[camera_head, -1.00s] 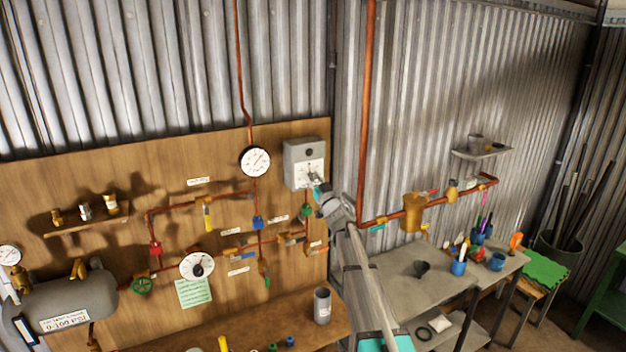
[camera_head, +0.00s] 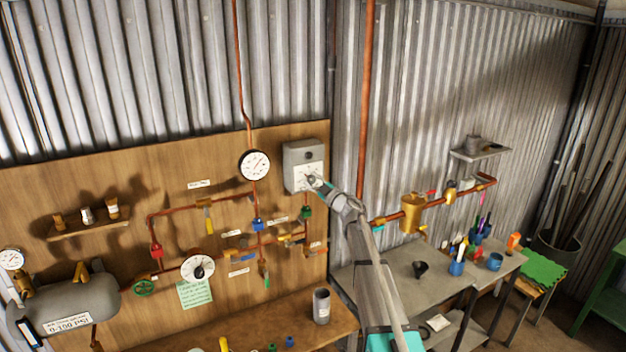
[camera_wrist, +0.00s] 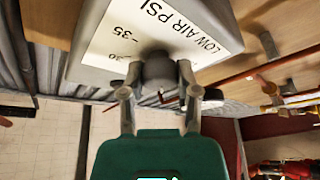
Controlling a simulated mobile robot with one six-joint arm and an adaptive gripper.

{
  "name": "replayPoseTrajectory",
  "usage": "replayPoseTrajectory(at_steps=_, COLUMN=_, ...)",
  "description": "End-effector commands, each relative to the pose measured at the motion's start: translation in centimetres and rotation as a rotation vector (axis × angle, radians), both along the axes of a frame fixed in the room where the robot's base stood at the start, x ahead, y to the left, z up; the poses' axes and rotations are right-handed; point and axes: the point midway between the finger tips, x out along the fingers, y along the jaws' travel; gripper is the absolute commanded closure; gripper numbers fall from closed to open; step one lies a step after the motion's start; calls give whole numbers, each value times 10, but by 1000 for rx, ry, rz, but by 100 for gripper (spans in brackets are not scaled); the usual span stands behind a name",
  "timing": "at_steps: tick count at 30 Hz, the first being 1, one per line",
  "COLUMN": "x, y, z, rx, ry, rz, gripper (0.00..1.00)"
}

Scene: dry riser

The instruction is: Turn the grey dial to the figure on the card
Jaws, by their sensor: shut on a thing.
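The grey box (camera_head: 304,163) hangs on the wooden board, with a white scale plate on its front. In the wrist view its plate (camera_wrist: 205,28) reads LOW AIR PSI, with the figures 35 and 30 showing upside down. The grey dial (camera_wrist: 158,70) sits on this plate. My gripper (camera_wrist: 158,88) is shut on the dial, one finger at each side; it also shows in the head view (camera_head: 313,182). The dial's pointer cannot be made out. A pale green card (camera_head: 195,293) hangs below the round white dial on the board; its writing is too small to read.
A round gauge (camera_head: 254,165) is left of the box, with copper pipes and coloured valves below. A vertical copper pipe (camera_head: 367,90) runs close to my arm. A grey cylinder (camera_head: 321,306) stands on the bench below. A side bench (camera_head: 385,280) holds cups and tools.

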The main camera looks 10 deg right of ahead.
Motion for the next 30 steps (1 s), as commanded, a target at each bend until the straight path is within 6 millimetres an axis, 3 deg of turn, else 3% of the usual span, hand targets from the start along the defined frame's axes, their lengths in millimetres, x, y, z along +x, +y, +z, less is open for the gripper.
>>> replayPoseTrajectory(at_steps=9, x=1, y=0, z=1, rx=-102, ry=-34, rz=0, gripper=100)
replayPoseTrajectory(at_steps=21, x=1, y=1, z=0, rx=-111, ry=-38, rz=0, gripper=100)
replayPoseTrajectory(at_steps=22, x=1, y=1, z=0, rx=-111, ry=-38, rz=0, gripper=56)
replayPoseTrajectory(at_steps=27, x=1, y=1, z=0, rx=-111, ry=-37, rz=1, gripper=25)
replayPoseTrajectory(at_steps=30, x=0, y=1, z=0, rx=-111, ry=-37, rz=1, gripper=24)
